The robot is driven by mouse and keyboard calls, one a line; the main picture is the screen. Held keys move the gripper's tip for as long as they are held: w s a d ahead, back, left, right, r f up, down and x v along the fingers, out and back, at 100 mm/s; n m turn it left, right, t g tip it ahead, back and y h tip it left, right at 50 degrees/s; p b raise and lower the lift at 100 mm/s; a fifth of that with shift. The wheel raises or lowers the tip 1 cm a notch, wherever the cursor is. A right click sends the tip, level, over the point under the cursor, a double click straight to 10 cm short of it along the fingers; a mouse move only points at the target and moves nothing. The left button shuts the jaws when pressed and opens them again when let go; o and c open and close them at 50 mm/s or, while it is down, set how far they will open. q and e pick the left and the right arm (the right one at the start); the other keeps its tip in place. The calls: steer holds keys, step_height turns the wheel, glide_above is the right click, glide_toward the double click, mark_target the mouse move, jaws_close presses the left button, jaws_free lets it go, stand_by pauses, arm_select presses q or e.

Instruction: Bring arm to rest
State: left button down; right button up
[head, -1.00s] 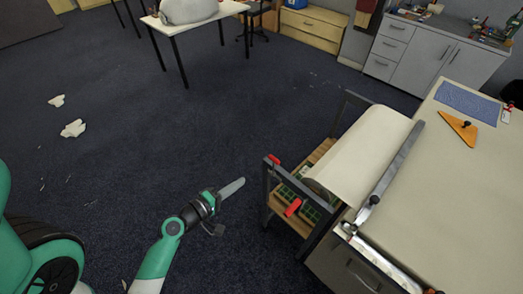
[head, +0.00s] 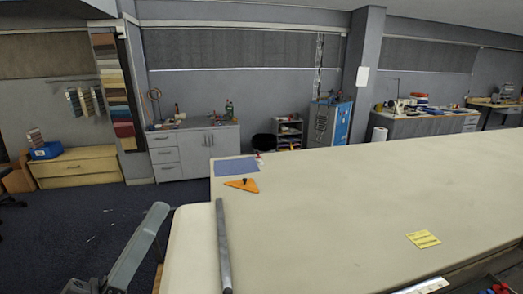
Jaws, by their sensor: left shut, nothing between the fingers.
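My left gripper (head: 157,211) shows at the lower left of the head view, with its grey fingers pointing up and to the right. The fingers are together and hold nothing. It is left of the long cloth table (head: 330,215), over the dark floor in the picture. Most of my left arm is out of the frame. My right gripper is not in view.
Cream cloth (head: 190,245) hangs at the table's left end beside a metal bar (head: 223,250). An orange triangle (head: 243,185), a blue mat (head: 236,168) and a yellow note (head: 423,239) lie on the table. A grey cabinet (head: 190,150) stands behind.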

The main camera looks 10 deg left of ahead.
arm_select(q)
steer(key=s+d+r+m+t+y, duration=0.15)
steer(key=s+r+m+t, duration=0.4)
steer(key=r, duration=0.85)
step_height(320, 180, up, 20)
steer(key=s+a+n+g+y+p, duration=0.1)
steer(key=y+p, duration=0.3)
steer(key=p, duration=1.7)
steer(key=shift+a+r+n, duration=0.15)
steer(key=shift+a+n, duration=0.3)
steer(key=shift+a, duration=0.25)
